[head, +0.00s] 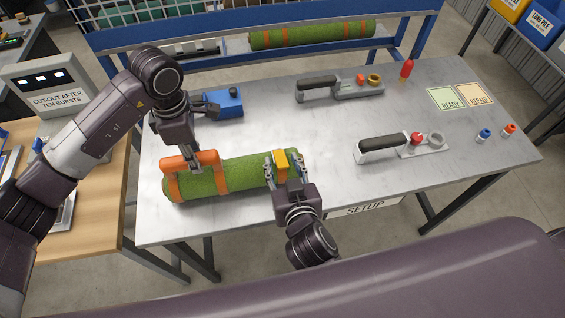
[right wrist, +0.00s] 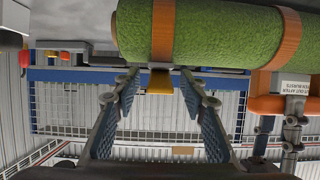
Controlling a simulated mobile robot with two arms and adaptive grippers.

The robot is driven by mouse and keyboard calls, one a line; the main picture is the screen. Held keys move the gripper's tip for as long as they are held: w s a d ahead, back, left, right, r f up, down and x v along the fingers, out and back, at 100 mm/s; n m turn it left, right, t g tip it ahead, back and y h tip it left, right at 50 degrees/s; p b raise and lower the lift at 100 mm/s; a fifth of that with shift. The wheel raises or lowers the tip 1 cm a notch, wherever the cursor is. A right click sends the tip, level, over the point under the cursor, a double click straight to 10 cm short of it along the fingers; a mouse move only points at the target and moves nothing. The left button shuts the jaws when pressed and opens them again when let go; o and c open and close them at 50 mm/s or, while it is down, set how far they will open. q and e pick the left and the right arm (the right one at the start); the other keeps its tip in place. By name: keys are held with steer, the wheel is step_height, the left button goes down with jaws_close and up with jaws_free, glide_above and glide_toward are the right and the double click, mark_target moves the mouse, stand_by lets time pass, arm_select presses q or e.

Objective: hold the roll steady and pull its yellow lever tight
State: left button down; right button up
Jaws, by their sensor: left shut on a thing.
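The green turf roll (head: 238,176) lies on the grey table with orange straps round it and an orange handle (head: 178,162) at its left end. My left gripper (head: 194,164) is shut on this handle; the handle also shows in the right wrist view (right wrist: 266,104). The yellow lever (head: 281,161) is at the roll's right end. My right gripper (head: 284,170) is open at the lever. In the right wrist view the lever (right wrist: 160,82) hangs below a strap between the two fingers, with a gap on each side.
A blue device (head: 225,104) stands behind the roll. Two black-handled tools (head: 340,88) (head: 400,146) lie on the right half of the table. Green and orange cards (head: 447,98) and small bottles (head: 485,135) are further right. Another roll (head: 312,34) rests on the blue rack behind.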

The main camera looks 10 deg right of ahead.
jaws_close()
steer(key=shift+r, duration=0.1)
stand_by(0.3)
steer(key=shift+w+d+r+g, duration=0.1)
steer(key=shift+w+r+g, duration=0.1)
steer(key=shift+g, duration=0.2)
jaws_free()
steer(key=shift+s, duration=0.1)
